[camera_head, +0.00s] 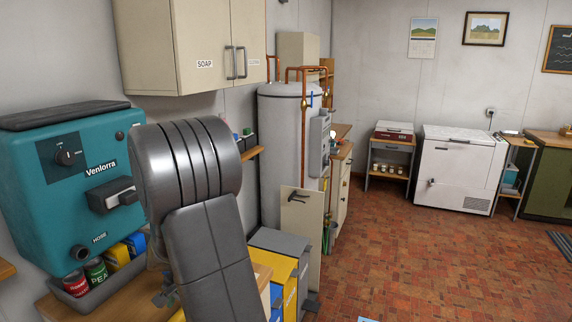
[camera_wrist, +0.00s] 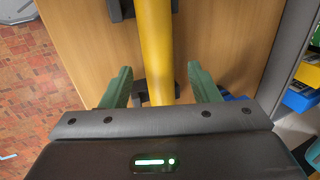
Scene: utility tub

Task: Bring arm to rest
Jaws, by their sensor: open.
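My arm (camera_head: 205,225) rises large and grey in the middle left of the head view, and its gripper end is hidden there. In the wrist view my gripper (camera_wrist: 159,70) is open, with a green finger on each side of a yellow bar (camera_wrist: 156,45). The bar has dark mounts and lies against a wooden panel (camera_wrist: 95,45). Gaps show between the bar and both fingers; I cannot tell how deep the bar sits between them.
A teal Venlorra unit (camera_head: 60,190) and a grey tray (camera_head: 105,284) with cans are close on the left. A cream cabinet (camera_head: 180,45) hangs above. Yellow bins (camera_head: 285,262) and a boiler (camera_head: 283,150) stand beyond my arm. The brick floor (camera_head: 420,260) on the right is mostly clear.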

